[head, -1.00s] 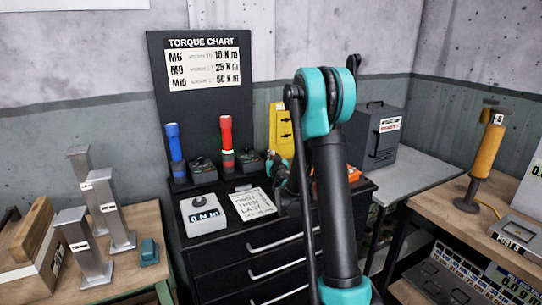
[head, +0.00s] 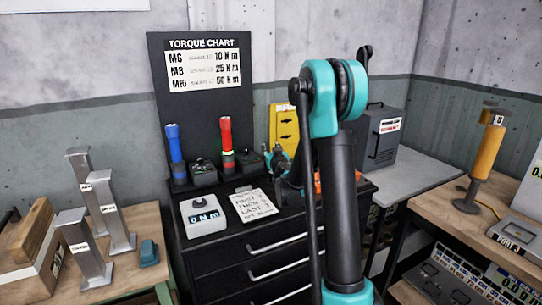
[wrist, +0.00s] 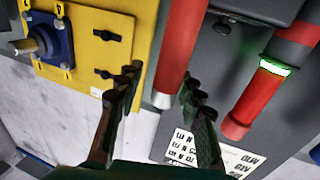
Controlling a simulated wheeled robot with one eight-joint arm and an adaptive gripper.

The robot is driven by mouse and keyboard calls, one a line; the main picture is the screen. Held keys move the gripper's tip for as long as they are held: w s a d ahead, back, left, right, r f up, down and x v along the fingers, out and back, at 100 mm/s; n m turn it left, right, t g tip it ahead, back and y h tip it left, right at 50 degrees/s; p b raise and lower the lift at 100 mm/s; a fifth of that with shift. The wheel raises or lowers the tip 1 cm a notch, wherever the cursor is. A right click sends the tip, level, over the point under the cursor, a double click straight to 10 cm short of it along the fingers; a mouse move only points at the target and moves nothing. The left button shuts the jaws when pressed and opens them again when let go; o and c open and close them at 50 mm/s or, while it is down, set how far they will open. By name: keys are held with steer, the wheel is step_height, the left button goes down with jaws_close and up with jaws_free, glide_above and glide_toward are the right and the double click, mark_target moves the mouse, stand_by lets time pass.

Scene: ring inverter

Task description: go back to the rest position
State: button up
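My gripper (wrist: 162,88) shows in the wrist view with its two dark fingers spread apart. It is open. A red cylinder with a silver end (wrist: 180,50) shows between and beyond the fingertips; no grip on it is visible. In the head view my arm stands in front of the black drawer cabinet (head: 245,250), and its wrist part shows near the cabinet top, partly hidden behind the arm.
A red tool (head: 226,140) and a blue tool (head: 174,145) stand upright at the cabinet's back, with a yellow panel (head: 284,124) to their right. A grey box (head: 378,135) is right of the arm. Metal posts (head: 108,205) stand on the left bench.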

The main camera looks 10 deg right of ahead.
step_height(320, 180, up, 6)
steer(key=s+d+f+m+g+h, duration=0.25)
steer(key=s+d+f, duration=0.2)
steer(key=s, duration=0.55)
steer(key=s+d+f+m+g+h, duration=0.1)
steer(key=s+d+f+g+h, duration=0.25)
steer(key=s+d, duration=0.45)
steer(key=s+a+f+n+g+y, duration=0.1)
steer(key=s+a+f+g, duration=0.1)
steer(key=s+f, duration=0.3)
steer(key=s+a+f+n+g+y, duration=0.1)
steer(key=s+f, duration=0.4)
steer(key=s, duration=0.8)
steer(key=s+a+f+n+g+y, duration=0.1)
steer(key=s+a+f+g+y, duration=0.2)
steer(key=s, duration=0.6)
step_height(320, 180, down, 2)
steer(key=shift+s+a+f+g, duration=0.1)
steer(key=shift+s+a+g, duration=0.05)
steer(key=shift+a+g, duration=0.85)
steer(key=shift+a, duration=0.1)
